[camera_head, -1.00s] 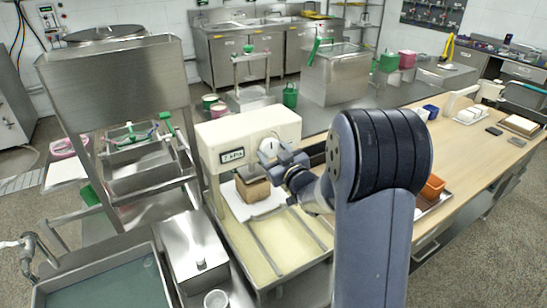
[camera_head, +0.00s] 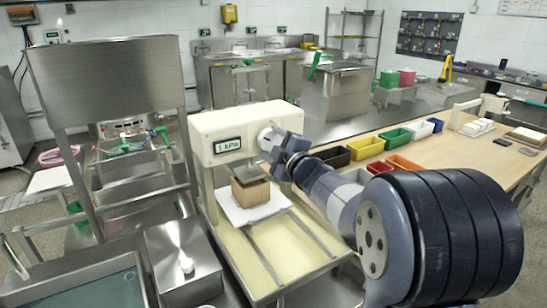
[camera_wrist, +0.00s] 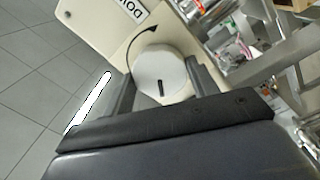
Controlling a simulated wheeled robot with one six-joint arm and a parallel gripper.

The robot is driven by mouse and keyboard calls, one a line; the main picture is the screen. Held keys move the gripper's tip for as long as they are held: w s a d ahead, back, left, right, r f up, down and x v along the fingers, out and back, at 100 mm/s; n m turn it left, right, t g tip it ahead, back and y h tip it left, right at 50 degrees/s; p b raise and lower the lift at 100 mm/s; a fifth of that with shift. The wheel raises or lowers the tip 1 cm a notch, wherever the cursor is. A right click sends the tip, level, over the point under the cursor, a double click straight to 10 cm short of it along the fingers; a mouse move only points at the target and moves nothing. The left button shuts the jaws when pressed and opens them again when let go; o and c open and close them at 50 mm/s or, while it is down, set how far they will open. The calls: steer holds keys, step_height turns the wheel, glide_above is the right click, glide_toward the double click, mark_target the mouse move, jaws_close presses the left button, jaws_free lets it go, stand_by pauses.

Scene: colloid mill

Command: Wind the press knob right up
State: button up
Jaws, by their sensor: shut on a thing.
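The cream press (camera_head: 235,124) stands with its small display (camera_head: 227,145), which appears to read 1 kPa. Its round white knob (camera_head: 265,137) sits on the front face and is partly hidden by my gripper (camera_head: 277,150). In the wrist view the knob (camera_wrist: 160,70) shows as a pale disc with a dark mark near its lower edge and a curved black arrow above it. My gripper (camera_wrist: 163,90) has one finger on each side of the knob and is shut on it. A brown block (camera_head: 251,194) stands under a grey plate (camera_head: 250,174) below the press head; I cannot tell whether they touch.
The block stands on a white sheet (camera_head: 235,213) over a pale yellow tray (camera_head: 243,249) with metal rails. A steel sink unit (camera_head: 110,180) is close on the left. Coloured bins (camera_head: 366,148) line the wooden bench (camera_head: 440,150) on the right.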

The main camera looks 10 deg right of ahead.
steer(key=n+b, duration=0.5)
steer(key=n, duration=0.1)
steer(key=shift+f+n, duration=0.15)
steer(key=shift+n, duration=0.25)
steer(key=n+b, duration=0.4)
steer(key=n, duration=0.2)
steer(key=shift+d+n+y, duration=0.1)
steer(key=shift+n+y, duration=0.2)
steer(key=n+b, duration=0.3)
steer(key=n, duration=0.3)
steer(key=shift+n, duration=0.3)
steer(key=n+b, duration=0.2)
steer(key=n, duration=0.3)
steer(key=shift+n+g, duration=0.4)
steer(key=shift+r, duration=0.2)
steer(key=o, duration=1)
